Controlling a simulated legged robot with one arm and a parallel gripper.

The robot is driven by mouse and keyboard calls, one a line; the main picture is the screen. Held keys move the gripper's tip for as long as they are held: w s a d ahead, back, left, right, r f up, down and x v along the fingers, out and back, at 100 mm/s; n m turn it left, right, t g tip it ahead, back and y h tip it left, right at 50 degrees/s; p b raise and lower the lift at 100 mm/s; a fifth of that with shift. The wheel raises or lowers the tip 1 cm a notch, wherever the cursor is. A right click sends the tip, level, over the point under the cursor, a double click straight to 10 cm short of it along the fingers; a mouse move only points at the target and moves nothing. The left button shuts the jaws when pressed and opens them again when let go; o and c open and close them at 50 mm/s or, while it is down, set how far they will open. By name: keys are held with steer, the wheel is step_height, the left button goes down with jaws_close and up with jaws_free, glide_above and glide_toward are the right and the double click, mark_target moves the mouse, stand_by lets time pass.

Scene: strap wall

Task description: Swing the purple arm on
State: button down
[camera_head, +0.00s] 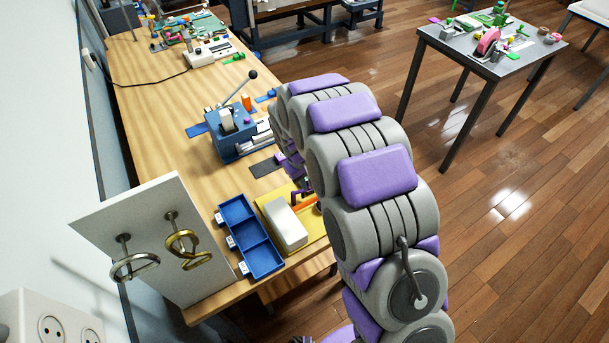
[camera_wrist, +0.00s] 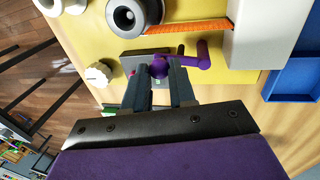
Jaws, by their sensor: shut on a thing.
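The purple arm (camera_wrist: 192,62) is a bent crank over the yellow board (camera_wrist: 210,90); a purple part of it shows in the head view (camera_head: 298,193). My gripper (camera_wrist: 159,69) is shut on the purple arm's rounded end, which sits between its two dark fingertips. The arm's other end stands close to an orange ribbed strap (camera_wrist: 190,28). The strap runs from a grey round part with a dark centre (camera_wrist: 124,15) to a pale box (camera_wrist: 255,40).
A white knob (camera_wrist: 98,74) is beside the gripper. A blue divided tray (camera_head: 250,241) lies left of the pale box, near a white panel (camera_head: 150,235) with metal rings. A blue lever press (camera_head: 232,130) stands farther back.

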mark_target(298, 193)
steer(key=shift+s+f, duration=0.1)
steer(key=c, duration=0.9)
jaws_free()
steer(key=shift+d, duration=0.1)
steer(key=shift+c, duration=0.2)
step_height(298, 193, up, 17)
steer(key=s+a+p, duration=0.1)
steer(key=a+p, duration=0.1)
steer(key=a, duration=0.1)
steer(key=shift+s+p, duration=0.3)
steer(key=shift+s, duration=0.05)
steer(key=shift+d, duration=0.1)
